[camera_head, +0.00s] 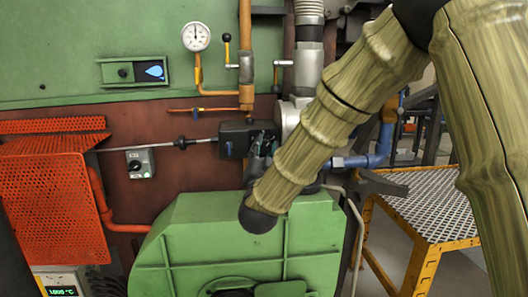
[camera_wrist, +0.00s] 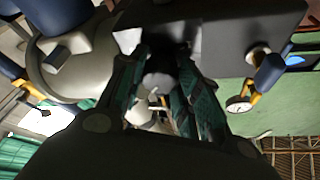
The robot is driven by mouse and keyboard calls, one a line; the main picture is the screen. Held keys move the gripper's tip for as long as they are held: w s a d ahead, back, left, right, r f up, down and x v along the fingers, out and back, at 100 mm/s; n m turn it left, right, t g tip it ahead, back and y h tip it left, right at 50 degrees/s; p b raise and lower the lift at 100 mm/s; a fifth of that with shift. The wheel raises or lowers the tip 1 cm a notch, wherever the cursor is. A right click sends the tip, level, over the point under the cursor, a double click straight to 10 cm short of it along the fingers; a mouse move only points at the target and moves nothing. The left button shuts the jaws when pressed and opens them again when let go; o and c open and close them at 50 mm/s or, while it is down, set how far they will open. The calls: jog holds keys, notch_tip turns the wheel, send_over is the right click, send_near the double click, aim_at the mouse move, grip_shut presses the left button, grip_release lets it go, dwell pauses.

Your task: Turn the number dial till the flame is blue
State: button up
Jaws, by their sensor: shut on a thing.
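A dark box (camera_head: 236,138) is mounted on the burner pipework, in front of the brown wall. My gripper (camera_head: 263,142) is at the right part of its front face. In the wrist view, my gripper (camera_wrist: 160,66) has its two green-padded fingers on either side of a grey round knob (camera_wrist: 158,82), apparently the number dial, and is shut on it. No numbers on it can be read. The flame window (camera_head: 153,71) on the green panel shows a blue flame shape at its right. The blue also shows at the wrist view's right edge (camera_wrist: 296,60).
A pressure gauge (camera_head: 196,37), orange pipes and a black-knobbed lever (camera_head: 227,38) are above the box. A green blower housing (camera_head: 235,240) lies below my arm. An orange mesh guard (camera_head: 58,195) is at left, a yellow-framed step (camera_head: 428,205) at right.

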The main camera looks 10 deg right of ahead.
jog(key=o, duration=1)
jog(key=shift+o, duration=0.2)
jog(key=shift+s, duration=0.1)
jog(key=v, duration=1.1)
jog(key=shift+s, duration=0.4)
jog(key=shift+f, duration=0.15)
